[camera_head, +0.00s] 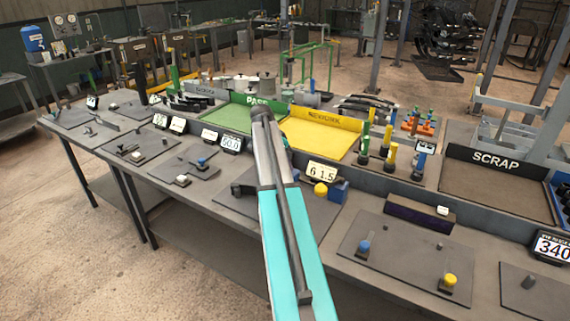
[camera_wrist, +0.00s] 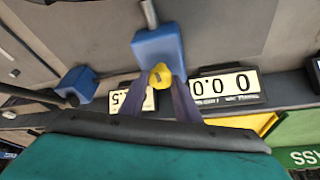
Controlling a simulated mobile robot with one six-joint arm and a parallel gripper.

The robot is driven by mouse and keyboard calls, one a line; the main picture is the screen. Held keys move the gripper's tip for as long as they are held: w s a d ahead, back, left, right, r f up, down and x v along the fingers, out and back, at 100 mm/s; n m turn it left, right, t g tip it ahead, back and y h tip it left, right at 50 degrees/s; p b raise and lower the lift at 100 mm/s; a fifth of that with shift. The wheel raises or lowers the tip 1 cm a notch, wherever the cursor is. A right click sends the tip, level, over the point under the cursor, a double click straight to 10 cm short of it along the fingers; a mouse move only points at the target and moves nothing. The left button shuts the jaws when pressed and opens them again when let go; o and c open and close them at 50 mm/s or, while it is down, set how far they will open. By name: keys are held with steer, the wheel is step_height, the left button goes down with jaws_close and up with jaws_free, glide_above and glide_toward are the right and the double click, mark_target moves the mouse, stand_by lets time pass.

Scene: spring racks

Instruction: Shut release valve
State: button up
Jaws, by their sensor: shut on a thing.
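In the wrist view, a yellow knob (camera_wrist: 161,76) sits at the end of a blue block (camera_wrist: 158,45) with a metal rod running out of its far side. My gripper (camera_wrist: 168,85) has its two dark fingers closed on either side of this knob. In the head view, my teal arm reaches over the bench and hides my gripper. A yellow knob (camera_head: 320,188) and a blue block (camera_head: 338,190) show just right of the arm. I cannot tell whether this is the same knob as the held one.
A display reading 6 1.5 (camera_head: 322,172) stands behind the blue block. In the wrist view, a second blue block (camera_wrist: 75,84) has a dark rod near it, and a display (camera_wrist: 225,86) stands close right of the fingers. A dark bar (camera_head: 419,212) lies to the right.

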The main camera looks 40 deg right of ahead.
steer(key=o, duration=1)
steer(key=shift+r, duration=0.15)
steer(key=shift+b+v, duration=1.5)
steer(key=shift+v, duration=5.3)
steer(key=shift+r, duration=0.1)
